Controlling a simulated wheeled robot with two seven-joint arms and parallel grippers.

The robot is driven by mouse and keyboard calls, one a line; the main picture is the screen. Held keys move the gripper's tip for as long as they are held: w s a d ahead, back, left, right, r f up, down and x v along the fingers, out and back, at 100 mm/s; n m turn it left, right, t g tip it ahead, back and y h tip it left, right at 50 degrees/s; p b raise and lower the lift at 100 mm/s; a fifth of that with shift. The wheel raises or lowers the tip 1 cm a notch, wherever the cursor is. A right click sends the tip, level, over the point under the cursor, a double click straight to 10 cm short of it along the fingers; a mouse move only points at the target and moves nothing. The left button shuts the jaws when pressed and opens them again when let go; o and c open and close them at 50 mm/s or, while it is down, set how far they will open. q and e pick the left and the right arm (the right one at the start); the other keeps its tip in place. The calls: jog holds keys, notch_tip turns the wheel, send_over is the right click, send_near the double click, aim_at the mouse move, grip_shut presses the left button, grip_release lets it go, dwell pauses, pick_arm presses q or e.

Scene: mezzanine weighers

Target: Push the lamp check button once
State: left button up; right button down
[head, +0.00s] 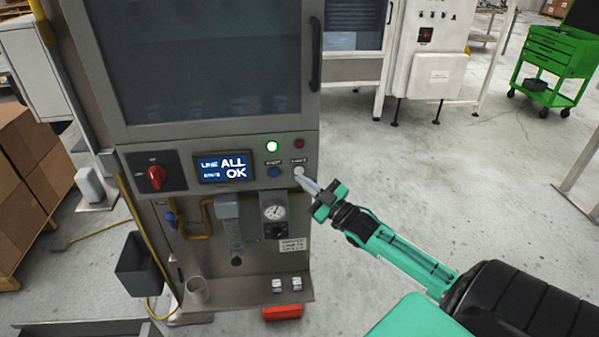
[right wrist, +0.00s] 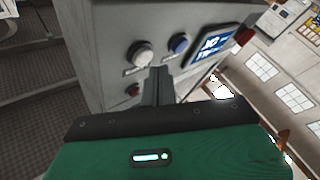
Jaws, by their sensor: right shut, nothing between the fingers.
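The machine's control panel has a white button (head: 298,170) at its right edge and a blue button (head: 274,172) to its left. Their small labels are too blurred to read surely, so I cannot tell by label which is the lamp check. My right gripper (head: 307,183) is shut and empty, its tips just below and right of the white button. In the right wrist view the fingertips (right wrist: 160,73) point at the panel close to the white button (right wrist: 141,53); contact cannot be made out. The blue button (right wrist: 179,44) is farther right. My left gripper is not in view.
Above the buttons are a lit green lamp (head: 272,146) and a dark red lamp (head: 299,143). A gauge (head: 274,212) and a shelf (head: 245,292) are below.

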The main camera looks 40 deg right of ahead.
jog(key=shift+w, duration=0.1)
dwell(0.7)
jog(key=shift+w+d, duration=0.25)
jog(key=shift+w, duration=0.05)
jog(key=shift+w+d, duration=0.2)
jog(key=shift+w, duration=0.15)
dwell(0.7)
dwell(0.4)
jog(key=shift+s+a+p, duration=0.4)
jog(key=shift+s+a, duration=0.05)
jog(key=shift+s, duration=0.3)
jog(key=s+a+p, duration=0.1)
jog(key=s+p, duration=0.1)
jog(key=s+a, duration=0.1)
jog(key=s, duration=0.1)
jog(key=shift+s+a+p, duration=0.1)
jog(key=shift+a+p, duration=0.2)
jog(key=shift+p, duration=0.1)
